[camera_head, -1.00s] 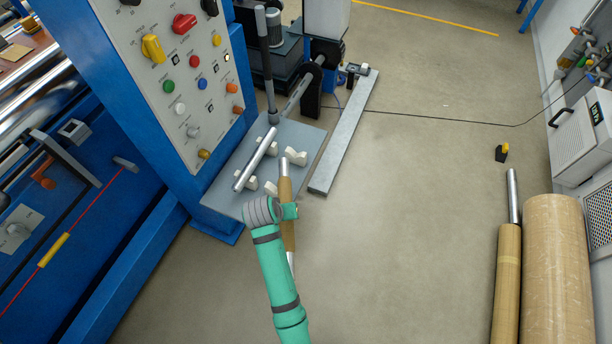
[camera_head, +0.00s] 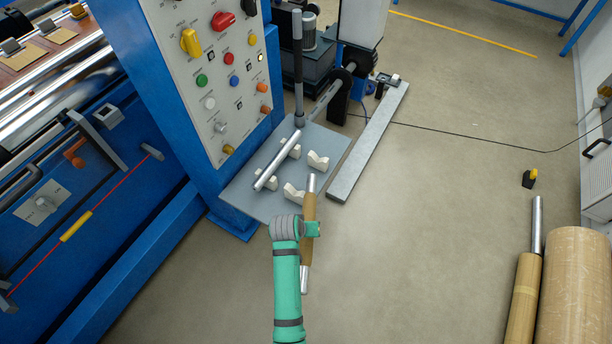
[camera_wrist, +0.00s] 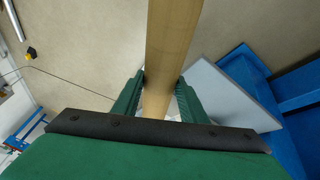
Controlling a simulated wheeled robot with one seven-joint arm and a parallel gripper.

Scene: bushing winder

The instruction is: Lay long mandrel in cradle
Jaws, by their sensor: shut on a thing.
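The long mandrel (camera_head: 308,212) is a rod with a tan wrapped middle and bare silver ends. My gripper (camera_head: 312,229) is shut on its tan middle, and in the wrist view the tan part (camera_wrist: 168,50) runs between the two green fingers. In the head view the mandrel lies in front of the grey plate, its far end near the plate's edge. White V-shaped cradle blocks (camera_head: 293,193) stand on the grey plate (camera_head: 240,190). Two front blocks look empty. A shorter silver rod (camera_head: 278,160) rests on the blocks behind them.
A blue machine with a control panel (camera_head: 215,75) stands left of the plate. A long grey bar (camera_head: 368,140) lies to the right. A tan roll (camera_head: 575,290) and another wrapped rod (camera_head: 524,295) are at far right.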

